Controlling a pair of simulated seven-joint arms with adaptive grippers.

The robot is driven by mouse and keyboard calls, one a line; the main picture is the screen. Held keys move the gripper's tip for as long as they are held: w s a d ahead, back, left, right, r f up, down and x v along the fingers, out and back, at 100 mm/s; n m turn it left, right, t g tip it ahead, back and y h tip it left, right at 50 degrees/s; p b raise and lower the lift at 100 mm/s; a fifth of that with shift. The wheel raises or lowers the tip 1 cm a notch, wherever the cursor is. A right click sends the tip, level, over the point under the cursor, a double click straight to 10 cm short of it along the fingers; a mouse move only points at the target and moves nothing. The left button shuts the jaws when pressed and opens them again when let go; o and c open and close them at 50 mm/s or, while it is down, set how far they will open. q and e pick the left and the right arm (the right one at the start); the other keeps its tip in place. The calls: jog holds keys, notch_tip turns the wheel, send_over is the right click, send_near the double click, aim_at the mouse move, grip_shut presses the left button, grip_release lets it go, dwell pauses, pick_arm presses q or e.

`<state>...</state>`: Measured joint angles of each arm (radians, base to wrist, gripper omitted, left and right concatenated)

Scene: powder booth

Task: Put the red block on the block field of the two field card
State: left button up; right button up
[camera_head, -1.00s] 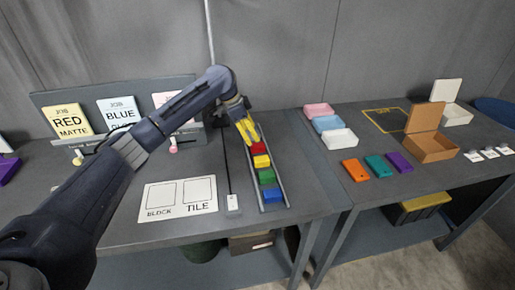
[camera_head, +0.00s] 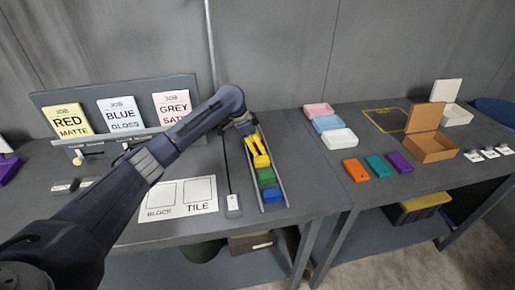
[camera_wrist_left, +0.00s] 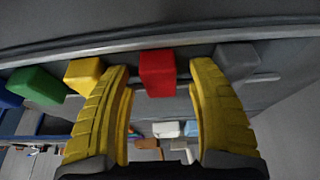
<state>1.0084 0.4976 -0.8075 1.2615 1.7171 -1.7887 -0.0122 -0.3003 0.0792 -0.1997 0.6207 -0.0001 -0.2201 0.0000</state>
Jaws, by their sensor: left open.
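The red block (camera_wrist_left: 157,72) lies in a rail rack (camera_head: 284,190) in a row with a yellow block (camera_wrist_left: 84,73), a green block (camera_head: 266,175) and a blue block (camera_head: 273,195). My left gripper (camera_head: 258,150) is over the far part of the rack and hides the red block in the head view. In the left wrist view its yellow fingers (camera_wrist_left: 160,68) are open, with the red block between them and a gap on each side. The white two field card (camera_head: 180,212), marked BLOCK and TILE, lies left of the rack. Both its fields look empty.
A small white-ended bar (camera_head: 233,203) lies between the card and the rack. Job cards (camera_head: 120,114) stand behind my arm. On the right table are pink, blue and white trays (camera_head: 340,139), several coloured tiles (camera_head: 376,166) and a brown open box (camera_head: 432,148).

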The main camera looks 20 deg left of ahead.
pick_arm(q)
jog(key=shift+c, duration=0.2)
jog(key=c, duration=1.2)
jog(key=shift+r, duration=0.1)
grip_shut()
